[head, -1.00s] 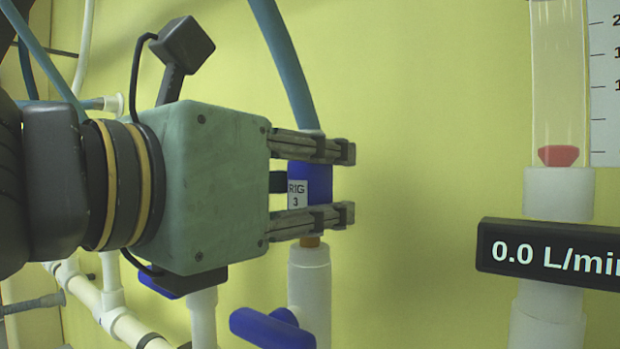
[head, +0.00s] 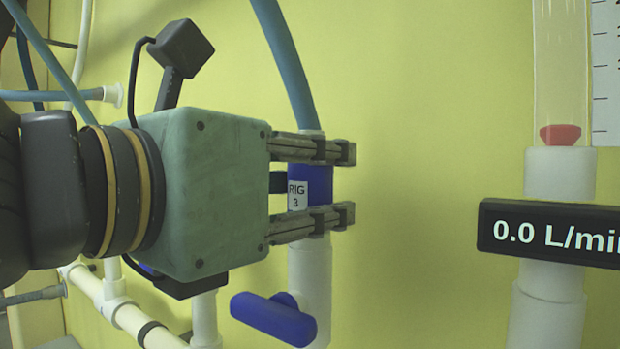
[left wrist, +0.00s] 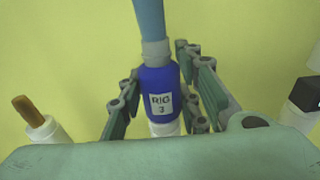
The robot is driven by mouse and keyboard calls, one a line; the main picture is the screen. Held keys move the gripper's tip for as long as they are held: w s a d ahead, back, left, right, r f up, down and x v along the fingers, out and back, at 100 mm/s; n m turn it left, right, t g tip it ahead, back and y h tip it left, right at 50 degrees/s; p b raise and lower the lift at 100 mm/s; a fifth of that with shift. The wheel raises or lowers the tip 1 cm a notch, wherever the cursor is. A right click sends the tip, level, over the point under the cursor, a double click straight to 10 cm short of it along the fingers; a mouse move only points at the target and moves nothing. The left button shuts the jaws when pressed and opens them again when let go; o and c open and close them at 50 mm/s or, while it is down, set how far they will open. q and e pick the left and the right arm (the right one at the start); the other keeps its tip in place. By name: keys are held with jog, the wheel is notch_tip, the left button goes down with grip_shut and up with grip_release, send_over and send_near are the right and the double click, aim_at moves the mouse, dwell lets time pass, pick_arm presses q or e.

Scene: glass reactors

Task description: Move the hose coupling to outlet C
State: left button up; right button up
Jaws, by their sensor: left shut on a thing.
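The hose coupling (head: 318,184) is a blue sleeve labelled "RIG 3" with a blue-grey hose (head: 285,65) rising from its top. My left gripper (head: 345,184) is shut on it from the left, one finger above the other in the head view. The coupling is upright over a white outlet pipe (head: 312,265) with a blue valve handle (head: 272,319). No gap shows between coupling and pipe. The left wrist view also shows the coupling (left wrist: 159,88) between the fingers, with white pipe under it. No outlet letter can be read. My right gripper is not in view.
A flow meter (head: 560,172) with a red float stands at the right, its display (head: 548,233) reading 0.0 L/min. Another white outlet with a bare brown tip (left wrist: 28,110) shows in the left wrist view. White pipes (head: 118,312) run at lower left.

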pick_arm(q)
jog(key=shift+f, duration=0.25)
jog(key=o, duration=1.3)
jog(key=shift+o, duration=0.2)
jog(key=v, duration=1.2)
